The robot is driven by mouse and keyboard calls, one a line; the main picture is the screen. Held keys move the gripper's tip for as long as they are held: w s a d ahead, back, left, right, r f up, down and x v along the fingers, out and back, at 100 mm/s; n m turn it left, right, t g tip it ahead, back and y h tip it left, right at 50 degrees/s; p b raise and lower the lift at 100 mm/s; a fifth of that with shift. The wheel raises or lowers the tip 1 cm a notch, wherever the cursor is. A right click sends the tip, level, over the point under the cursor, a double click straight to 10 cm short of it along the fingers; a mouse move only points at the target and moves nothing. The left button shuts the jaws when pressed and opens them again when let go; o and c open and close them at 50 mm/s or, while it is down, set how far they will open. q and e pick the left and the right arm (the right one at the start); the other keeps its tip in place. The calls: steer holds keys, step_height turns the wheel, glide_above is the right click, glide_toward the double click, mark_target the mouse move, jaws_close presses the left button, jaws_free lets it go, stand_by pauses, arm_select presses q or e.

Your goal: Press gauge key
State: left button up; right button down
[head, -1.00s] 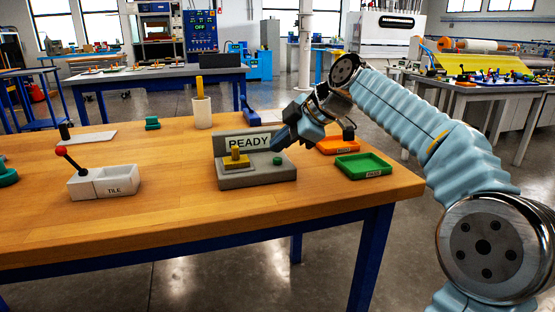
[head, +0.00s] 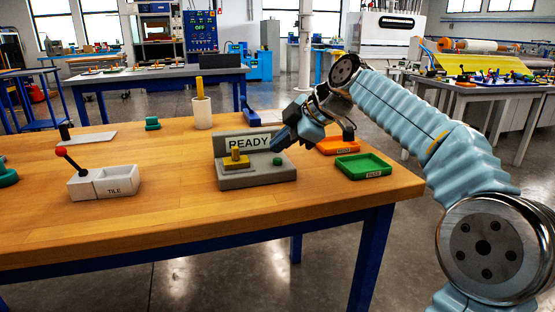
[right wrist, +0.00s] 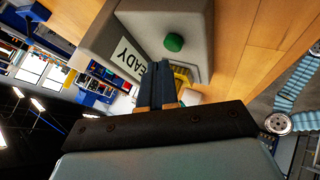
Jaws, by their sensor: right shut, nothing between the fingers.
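The grey gauge (head: 256,178) stands on the wooden table, with a sign (head: 248,143) reading READY on its upright back. A green round key (head: 278,161) sits on the right of its base, and a yellow stepped block (head: 236,160) sits on the left. My right gripper (head: 277,146) is shut and empty, just above and behind the green key, apart from it as far as I can tell. In the right wrist view the shut fingers (right wrist: 158,85) point toward the gauge, with the green key (right wrist: 174,42) beyond their tips. My left gripper is not in view.
A green tray (head: 363,167) and an orange tray (head: 338,146) lie right of the gauge. A white cup (head: 202,112) with a yellow stick stands behind it. A grey TILE box (head: 103,182) with a red-knobbed lever is at left. The table front (head: 180,215) is clear.

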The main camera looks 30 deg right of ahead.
mark_target(281, 162)
stand_by(0.5)
steer(key=shift+f+b, duration=0.45)
steer(key=shift+f+b, duration=0.45)
steer(key=shift+f, duration=0.05)
stand_by(0.6)
steer(key=shift+r+p, duration=0.8)
steer(key=shift+r, duration=0.15)
steer(key=shift+r, duration=0.1)
step_height(281, 162, up, 5)
steer(key=p, duration=0.4)
steer(key=shift+p, duration=0.3)
stand_by(0.5)
